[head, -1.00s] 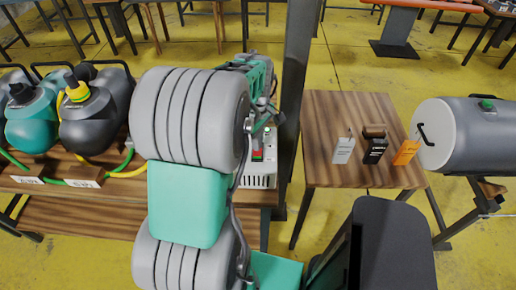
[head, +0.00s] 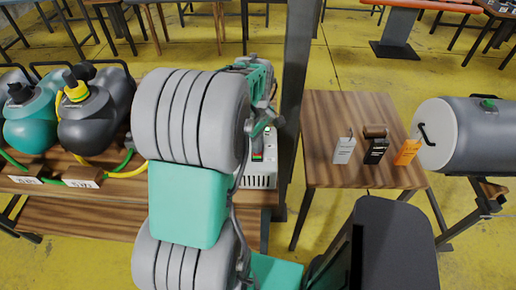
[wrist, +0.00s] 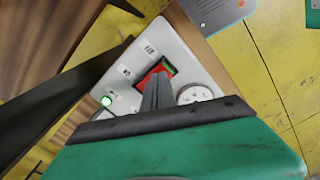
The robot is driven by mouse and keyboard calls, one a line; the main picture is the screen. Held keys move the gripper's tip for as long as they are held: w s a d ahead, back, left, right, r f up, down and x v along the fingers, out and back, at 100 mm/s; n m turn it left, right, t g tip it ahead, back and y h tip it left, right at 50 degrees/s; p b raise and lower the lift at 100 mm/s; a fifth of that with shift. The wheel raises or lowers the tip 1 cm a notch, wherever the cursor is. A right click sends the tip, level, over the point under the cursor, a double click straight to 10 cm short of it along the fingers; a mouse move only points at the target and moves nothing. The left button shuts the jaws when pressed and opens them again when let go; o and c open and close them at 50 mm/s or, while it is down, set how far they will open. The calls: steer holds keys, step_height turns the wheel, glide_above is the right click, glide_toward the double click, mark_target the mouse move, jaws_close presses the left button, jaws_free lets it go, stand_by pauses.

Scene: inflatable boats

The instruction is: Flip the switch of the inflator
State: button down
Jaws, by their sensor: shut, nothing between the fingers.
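The white inflator box (head: 262,181) stands on the wooden table behind my arm in the head view, mostly hidden by it. The wrist view shows its white panel (wrist: 140,65) with a red and green rocker switch (wrist: 167,68), printed labels and a lit green lamp (wrist: 107,101). My gripper (wrist: 158,85) is shut and empty, its tips over the switch. They overlap the switch's lower part; I cannot tell whether they press on it. In the head view my gripper is largely hidden behind my arm.
A dark upright post (head: 292,95) stands close to the right of the inflator. Teal and dark tanks (head: 95,118) with hoses sit to the left. A small wooden table (head: 340,110) with tags (head: 343,150) and a large grey cylinder (head: 475,135) are to the right.

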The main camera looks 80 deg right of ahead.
steer(key=shift+f+b, duration=0.35)
steer(key=shift+f, duration=0.2)
steer(key=shift+a+r, duration=0.1)
step_height(320, 180, up, 7)
steer(key=p, duration=0.5)
stand_by(0.4)
steer(key=w+a+r+n+t+h, duration=0.1)
steer(key=w+a+r, duration=0.2)
steer(key=w+a, duration=0.6)
steer(key=w+a+r+n+h, duration=0.1)
steer(key=w+a+r, duration=0.25)
steer(key=w, duration=0.85)
steer(key=w+a+r+t+y, duration=0.1)
steer(key=w+a, duration=0.1)
steer(key=a, duration=1.2)
steer(key=w+a+r+n+t+y, duration=0.1)
steer(key=w+a+r+t, duration=0.1)
steer(key=a, duration=1.2)
steer(key=shift+w+a+t, duration=0.25)
steer(key=shift+w+t, duration=0.05)
steer(key=shift+w, duration=0.45)
